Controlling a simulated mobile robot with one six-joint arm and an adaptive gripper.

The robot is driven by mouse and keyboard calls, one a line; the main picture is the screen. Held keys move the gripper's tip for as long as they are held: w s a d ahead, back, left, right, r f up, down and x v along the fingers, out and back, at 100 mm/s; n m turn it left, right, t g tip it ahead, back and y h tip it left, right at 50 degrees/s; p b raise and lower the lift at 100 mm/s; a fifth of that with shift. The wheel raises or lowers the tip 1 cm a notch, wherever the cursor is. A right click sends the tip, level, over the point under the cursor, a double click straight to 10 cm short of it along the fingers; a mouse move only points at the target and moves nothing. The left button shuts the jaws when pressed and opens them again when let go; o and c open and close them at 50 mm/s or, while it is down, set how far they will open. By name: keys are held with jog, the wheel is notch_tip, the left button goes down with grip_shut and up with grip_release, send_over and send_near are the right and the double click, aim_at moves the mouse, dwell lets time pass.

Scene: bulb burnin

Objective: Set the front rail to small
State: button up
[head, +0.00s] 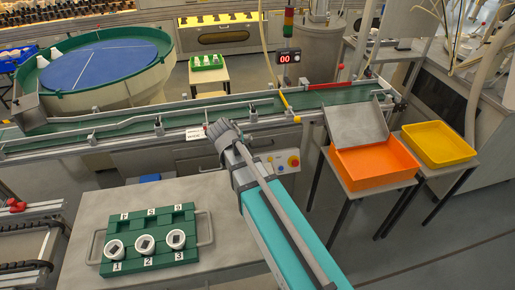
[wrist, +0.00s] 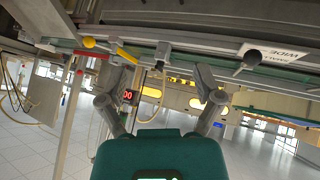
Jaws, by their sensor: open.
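The green conveyor (head: 120,126) crosses the head view, with a silver guide rail (head: 125,127) along it. A small white label (head: 197,134) is on its near edge. In the wrist view the label (wrist: 275,52) is upside down and reads WIDE, with smaller print I cannot read surely. A dark round knob (wrist: 250,60) is beside the label's left end; I cannot tell its setting. My gripper (head: 222,131) is over the near edge, just right of the label. In the wrist view my gripper (wrist: 166,73) is open and empty, with a grey fitting (wrist: 163,54) beyond its fingertips.
A yellow handle (wrist: 127,55) and yellow ball (wrist: 88,42) are left of my fingers in the wrist view. A table holds a green bulb tray (head: 150,248). Orange (head: 374,167) and yellow (head: 440,145) bins stand at right. A control box with buttons (head: 284,161) is beside my arm.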

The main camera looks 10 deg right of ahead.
jog(key=s+d+g+p, duration=0.1)
jog(key=s, duration=0.1)
jog(key=s+d+p, duration=0.1)
jog(key=s, duration=0.1)
jog(key=s+d+g+p, duration=0.1)
jog(key=s, duration=0.1)
jog(key=shift+d+r+g+y, duration=0.3)
jog(key=shift+d+r+y, duration=0.05)
jog(key=shift+d+y, duration=0.05)
jog(key=shift+s+d+g+y+p, duration=0.15)
jog(key=shift+s+d+g, duration=0.05)
jog(key=shift+s, duration=0.3)
jog(key=shift+s+d+g+y+p, duration=0.15)
jog(key=shift+s+g, duration=0.05)
jog(key=shift+s, duration=0.3)
jog(key=s+d+r+n+g+y+p, duration=0.1)
jog(key=s+r+g+y+p, duration=0.2)
jog(key=s, duration=0.7)
jog(key=shift+d+r+n+g+p, duration=0.2)
jog(key=shift+d+n+g+p, duration=0.15)
jog(key=shift+p, duration=0.6)
jog(key=shift+s, duration=0.1)
